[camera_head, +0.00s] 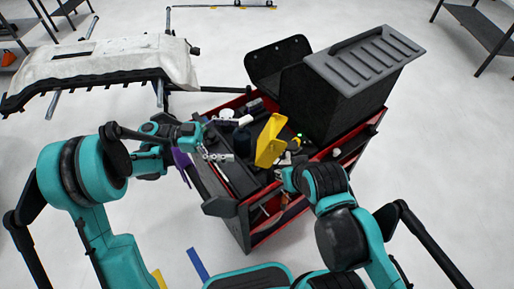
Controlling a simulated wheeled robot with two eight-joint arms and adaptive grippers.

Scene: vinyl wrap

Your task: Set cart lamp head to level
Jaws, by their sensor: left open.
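A tool cart (242,212), black and red, stands in the middle of the head view. A yellow, flat-sided piece (269,141) stands tilted on its top; it looks like the lamp head, but I cannot be sure. My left gripper (212,154) is open over the cart's left part, left of the yellow piece and apart from it. My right gripper (284,174) is at the cart's front edge, just below the yellow piece. Its fingers are small and partly hidden by my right arm, so contact and opening are unclear.
A large black case (335,100) with a ribbed grey lid stands at the cart's back right. Several small tools and rolls crowd the cart top. A purple piece (181,166) is at its left side. A white-covered panel (110,62) rests on a stand at upper left.

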